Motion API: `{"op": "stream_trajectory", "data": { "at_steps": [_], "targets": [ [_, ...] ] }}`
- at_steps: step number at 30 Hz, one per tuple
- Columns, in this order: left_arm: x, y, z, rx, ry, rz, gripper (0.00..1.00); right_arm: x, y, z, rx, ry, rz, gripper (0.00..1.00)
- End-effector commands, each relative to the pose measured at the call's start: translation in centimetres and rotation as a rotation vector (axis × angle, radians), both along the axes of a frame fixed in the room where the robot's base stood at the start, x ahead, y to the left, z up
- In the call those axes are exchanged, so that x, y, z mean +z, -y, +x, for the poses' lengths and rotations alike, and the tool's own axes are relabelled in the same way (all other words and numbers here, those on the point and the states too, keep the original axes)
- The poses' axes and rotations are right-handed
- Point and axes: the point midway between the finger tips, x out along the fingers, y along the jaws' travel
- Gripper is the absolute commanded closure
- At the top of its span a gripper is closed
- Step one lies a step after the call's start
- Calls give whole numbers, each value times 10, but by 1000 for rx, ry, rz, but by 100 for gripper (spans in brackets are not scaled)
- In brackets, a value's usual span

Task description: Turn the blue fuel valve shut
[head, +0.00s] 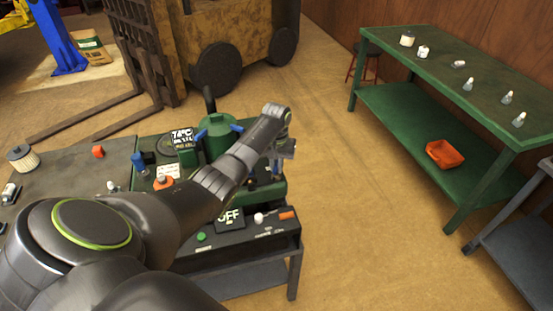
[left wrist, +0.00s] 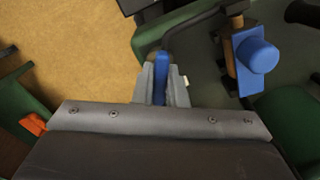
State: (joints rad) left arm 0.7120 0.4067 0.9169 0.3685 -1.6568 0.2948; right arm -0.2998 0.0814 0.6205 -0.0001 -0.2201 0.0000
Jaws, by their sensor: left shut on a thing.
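A green mower engine (head: 216,138) with blue parts on top stands on the dark bench beyond my arm. My left arm reaches over from the left, and its gripper (head: 279,163) points down at the engine's right side. In the left wrist view, the left gripper (left wrist: 162,88) is shut on a narrow blue lever, the fuel valve (left wrist: 162,62), which stands between the two grey fingers. Part of the lever is hidden by the fingers. The valve is not clear in the head view. My right gripper is not in view.
A blue knob (left wrist: 257,56) on a bracket lies close beside the gripper. A dark shelf with an OFF plate (head: 230,218) is in front. A green table (head: 400,108) with small bottles and an orange tray (head: 444,154) stands at right. The floor between is clear.

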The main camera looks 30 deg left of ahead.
Motion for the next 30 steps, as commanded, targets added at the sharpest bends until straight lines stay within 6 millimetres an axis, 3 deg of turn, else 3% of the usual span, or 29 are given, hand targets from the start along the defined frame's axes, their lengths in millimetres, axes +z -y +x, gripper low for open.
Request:
{"op": "stream_trajectory", "data": {
  "at_steps": [12,30],
  "targets": [
    [3,0,0,-395,-1,-1,100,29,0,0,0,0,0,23],
    [2,0,1,-914,2,1,100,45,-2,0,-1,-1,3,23]
  ]
}}
